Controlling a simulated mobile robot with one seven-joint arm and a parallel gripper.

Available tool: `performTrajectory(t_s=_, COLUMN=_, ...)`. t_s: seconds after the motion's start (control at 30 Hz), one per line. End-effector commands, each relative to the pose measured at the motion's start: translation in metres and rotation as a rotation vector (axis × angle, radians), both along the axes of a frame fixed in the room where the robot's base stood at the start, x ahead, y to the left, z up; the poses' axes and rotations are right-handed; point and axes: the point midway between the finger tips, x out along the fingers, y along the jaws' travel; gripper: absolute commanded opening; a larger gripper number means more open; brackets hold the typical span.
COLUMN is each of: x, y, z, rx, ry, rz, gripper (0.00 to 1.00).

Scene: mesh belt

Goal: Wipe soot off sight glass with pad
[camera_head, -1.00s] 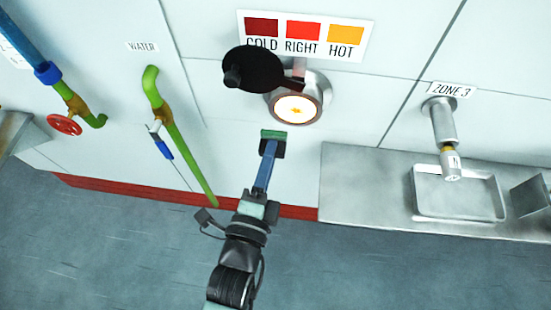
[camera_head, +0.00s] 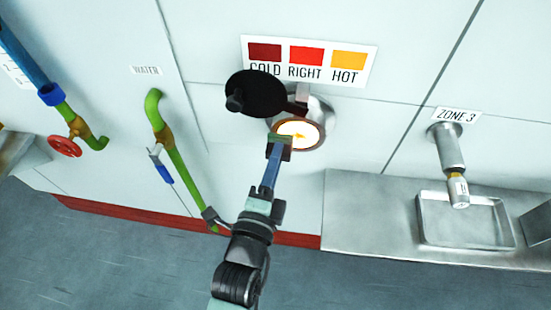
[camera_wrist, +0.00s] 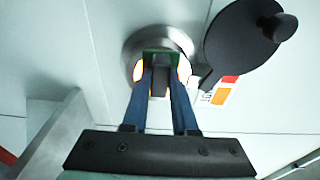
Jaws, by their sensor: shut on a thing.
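The sight glass (camera_head: 301,130) is a round glowing window in a metal ring on the white wall. Its black round cover (camera_head: 256,93) is swung aside to the upper left. My gripper (camera_head: 274,166) is shut on the pad (camera_head: 280,138), a dark block with a green face. The pad overlaps the lower left of the glass; whether it touches cannot be told. In the wrist view the pad (camera_wrist: 161,57) is between the blue fingers, in front of the sight glass (camera_wrist: 184,72), hiding its middle. Soot cannot be made out.
A colour chart (camera_head: 308,60) is above the glass. A green pipe (camera_head: 177,160) with a blue-handled valve runs down at left. A nozzle (camera_head: 449,150) hangs over a tray (camera_head: 427,238) on a metal shelf (camera_head: 362,214) at right.

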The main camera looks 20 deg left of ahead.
Motion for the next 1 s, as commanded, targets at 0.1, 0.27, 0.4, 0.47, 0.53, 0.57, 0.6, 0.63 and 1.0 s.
performTrajectory(t_s=0.1, x=0.000, y=0.000, z=0.000, rx=0.000, ry=0.000, rz=0.000, gripper=0.00)
performTrajectory(t_s=0.27, x=0.001, y=0.000, z=0.000, rx=0.000, ry=-0.001, rz=0.000, gripper=0.00)
performTrajectory(t_s=0.4, x=0.004, y=0.000, z=0.000, rx=0.000, ry=-0.001, rz=-0.002, gripper=0.00)
performTrajectory(t_s=0.47, x=0.005, y=0.001, z=-0.001, rx=0.000, ry=0.000, rz=-0.002, gripper=0.00)
performTrajectory(t_s=0.53, x=0.007, y=0.002, z=-0.001, rx=0.001, ry=-0.001, rz=-0.002, gripper=0.00)
performTrajectory(t_s=0.57, x=0.007, y=0.002, z=0.000, rx=0.001, ry=-0.001, rz=-0.001, gripper=0.00)
performTrajectory(t_s=0.6, x=0.008, y=0.002, z=0.000, rx=0.001, ry=-0.001, rz=-0.001, gripper=0.00)
performTrajectory(t_s=0.63, x=0.008, y=0.002, z=0.000, rx=0.001, ry=-0.001, rz=-0.001, gripper=0.00)
performTrajectory(t_s=1.0, x=0.016, y=0.004, z=-0.001, rx=0.001, ry=-0.001, rz=-0.001, gripper=0.00)
